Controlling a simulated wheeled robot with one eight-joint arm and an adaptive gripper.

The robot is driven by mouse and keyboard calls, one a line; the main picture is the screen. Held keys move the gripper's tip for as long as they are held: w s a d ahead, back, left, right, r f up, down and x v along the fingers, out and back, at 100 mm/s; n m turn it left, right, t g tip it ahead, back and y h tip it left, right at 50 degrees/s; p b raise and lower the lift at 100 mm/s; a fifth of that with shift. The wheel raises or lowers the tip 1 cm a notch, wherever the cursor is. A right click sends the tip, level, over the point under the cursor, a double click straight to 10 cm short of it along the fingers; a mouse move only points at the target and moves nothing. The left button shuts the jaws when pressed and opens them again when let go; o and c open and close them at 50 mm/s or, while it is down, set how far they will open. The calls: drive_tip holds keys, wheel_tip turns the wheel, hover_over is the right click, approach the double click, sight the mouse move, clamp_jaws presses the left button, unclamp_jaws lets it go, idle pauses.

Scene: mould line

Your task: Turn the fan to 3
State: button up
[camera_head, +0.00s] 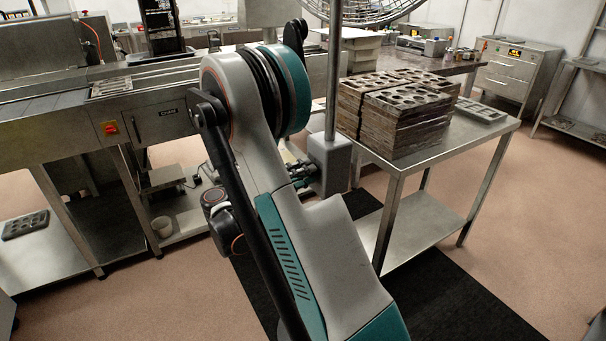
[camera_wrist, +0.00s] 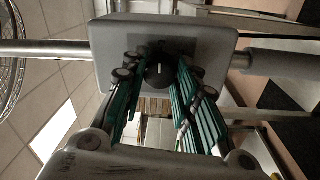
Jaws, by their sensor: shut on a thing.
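The fan's grey control box (camera_head: 329,162) sits on its pole (camera_head: 335,75), and the wire cage (camera_head: 368,10) is cut off at the top of the head view. In the wrist view the control box (camera_wrist: 110,50) fills the upper middle, with a round black knob (camera_wrist: 160,73) bearing a short white mark. My gripper (camera_wrist: 161,80) has its green-sided fingers on either side of the knob, shut on it. No numbers around the knob can be read. In the head view my arm partly hides the gripper beside the box.
A steel table (camera_head: 487,133) with stacks of brown moulds (camera_head: 398,112) stands just right of the fan pole. A conveyor machine (camera_head: 150,128) is on the left. A black mat (camera_head: 440,280) lies on the floor. Open floor shows at the lower right.

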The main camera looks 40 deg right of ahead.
drive_tip(key=shift+f+m+g, duration=0.1)
drive_tip(key=shift+m+g, duration=0.2)
drive_tip(key=shift+m, duration=4.4)
drive_tip(key=shift+y, duration=0.3)
drive_tip(key=o, duration=1.1)
drive_tip(key=shift+w, duration=0.1)
drive_tip(key=v, duration=1.2)
